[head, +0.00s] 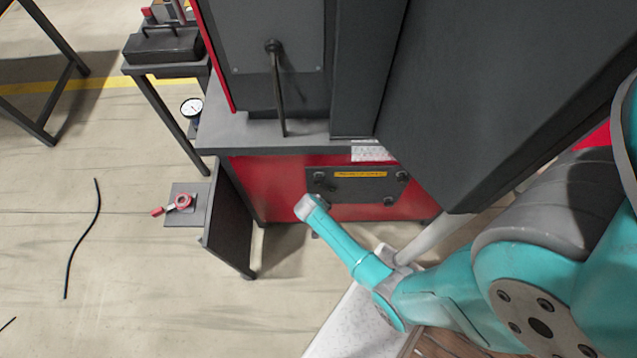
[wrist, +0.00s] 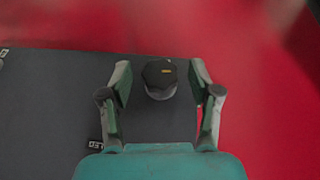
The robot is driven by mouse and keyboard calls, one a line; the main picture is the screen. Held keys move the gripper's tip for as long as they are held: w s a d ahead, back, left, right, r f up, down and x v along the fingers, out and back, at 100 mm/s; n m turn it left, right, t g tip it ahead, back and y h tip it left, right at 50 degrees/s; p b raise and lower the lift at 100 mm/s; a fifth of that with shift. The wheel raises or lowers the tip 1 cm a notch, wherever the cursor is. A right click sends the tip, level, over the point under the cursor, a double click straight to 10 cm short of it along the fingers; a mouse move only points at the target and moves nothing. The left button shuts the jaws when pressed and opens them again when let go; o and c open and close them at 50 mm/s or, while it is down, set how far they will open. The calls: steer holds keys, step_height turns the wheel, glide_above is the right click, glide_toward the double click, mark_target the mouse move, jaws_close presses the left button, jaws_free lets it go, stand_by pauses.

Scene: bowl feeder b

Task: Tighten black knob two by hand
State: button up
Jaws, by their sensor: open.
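In the wrist view a black knob (wrist: 159,72) with a small yellow mark sits on a grey base between the two fingers of my gripper (wrist: 160,84). The gripper is open, with a visible gap on each side of the knob. The knob stands near the edge of a dark panel (wrist: 55,105). The head view shows this dark panel (head: 354,187) with a yellow label on the red cabinet front, with black knobs at its corners. My arm's end is at the panel's lower left, and the fingers are hard to make out there. No knob number is readable.
The grey machine ledge (head: 270,133) overhangs the panel. An open dark door (head: 229,220) stands left of it, with a red-handled item (head: 180,203) on a small plate beyond. A black cable (head: 84,240) lies on open floor at the left.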

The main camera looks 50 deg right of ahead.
steer(key=shift+c, duration=0.2)
steer(key=c, duration=1.1)
steer(key=shift+s+d+m+t+y, duration=0.15)
steer(key=shift+m+t+y, duration=0.15)
steer(key=shift+t+y, duration=0.65)
steer(key=shift+s+d+m+t+y, duration=0.15)
steer(key=shift+m+t+y, duration=0.15)
steer(key=shift+t+y, duration=0.6)
steer(key=shift+t, duration=0.65)
steer(key=shift+a, duration=0.1)
steer(key=o, duration=1.1)
